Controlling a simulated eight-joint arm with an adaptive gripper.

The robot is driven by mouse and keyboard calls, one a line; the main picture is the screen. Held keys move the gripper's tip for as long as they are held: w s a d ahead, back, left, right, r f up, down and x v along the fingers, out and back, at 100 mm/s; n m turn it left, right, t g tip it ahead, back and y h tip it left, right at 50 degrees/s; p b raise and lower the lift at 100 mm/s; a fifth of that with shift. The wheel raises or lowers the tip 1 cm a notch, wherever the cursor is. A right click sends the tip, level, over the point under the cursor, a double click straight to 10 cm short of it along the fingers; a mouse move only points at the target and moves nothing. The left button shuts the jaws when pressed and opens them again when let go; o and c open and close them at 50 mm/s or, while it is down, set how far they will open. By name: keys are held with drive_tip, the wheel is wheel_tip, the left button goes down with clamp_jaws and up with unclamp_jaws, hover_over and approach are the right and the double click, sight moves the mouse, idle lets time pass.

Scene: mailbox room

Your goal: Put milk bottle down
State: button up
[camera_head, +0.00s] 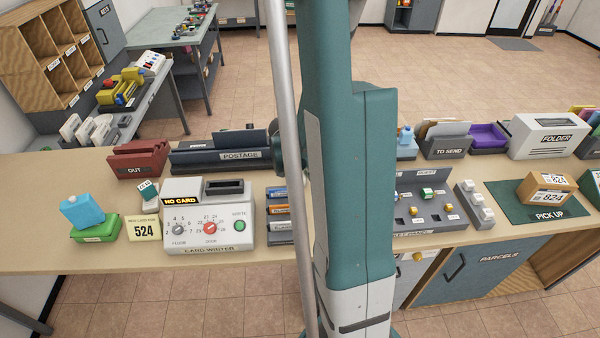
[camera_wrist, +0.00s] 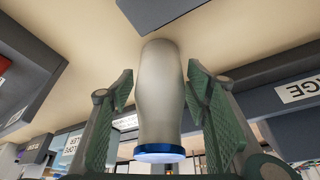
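The milk bottle (camera_wrist: 159,90) is a pale grey-white bottle with a blue cap, seen in the wrist view. The picture there looks upside down, with the cap low in the frame and the base high against a beige surface (camera_wrist: 90,30). My gripper (camera_wrist: 160,75) has one green ribbed finger on each side of the bottle. Narrow gaps show between the fingers and the bottle, so the gripper looks open around it. I cannot tell whether the base touches the surface. In the head view my arm hides the gripper and the bottle.
The long beige counter (camera_head: 45,180) holds a card writer (camera_head: 212,242), a red out tray (camera_head: 138,158), a postage box (camera_head: 222,157), a to-send holder (camera_head: 447,147), a folder box (camera_head: 548,135) and a pick-up mat (camera_head: 512,208). The counter's left end has bare room.

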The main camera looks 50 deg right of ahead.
drive_tip(key=shift+r, duration=0.25)
idle(0.3)
drive_tip(key=shift+p+v, duration=0.75)
drive_tip(key=shift+v, duration=5.15)
drive_tip(key=s+a+r+n+t+y, duration=0.15)
drive_tip(key=a+r+n, duration=0.3)
drive_tip(key=a, duration=0.55)
drive_tip(key=a+r+n+t, duration=0.25)
drive_tip(key=a+r, duration=0.25)
drive_tip(key=a, duration=0.4)
drive_tip(key=a+r+n+t+y, duration=0.1)
drive_tip(key=a+r+n, duration=0.35)
drive_tip(key=a, duration=0.55)
drive_tip(key=s+a+r+n, duration=0.1)
drive_tip(key=s+a, duration=0.1)
drive_tip(key=a, duration=0.1)
drive_tip(key=s+a+r+n+y, duration=0.1)
drive_tip(key=a, duration=0.2)
drive_tip(key=s+a+r+n+t+y, duration=0.1)
drive_tip(key=s+a+n, duration=0.1)
drive_tip(key=a, duration=0.2)
drive_tip(key=shift+s+a, duration=0.1)
drive_tip(key=shift+s, duration=0.25)
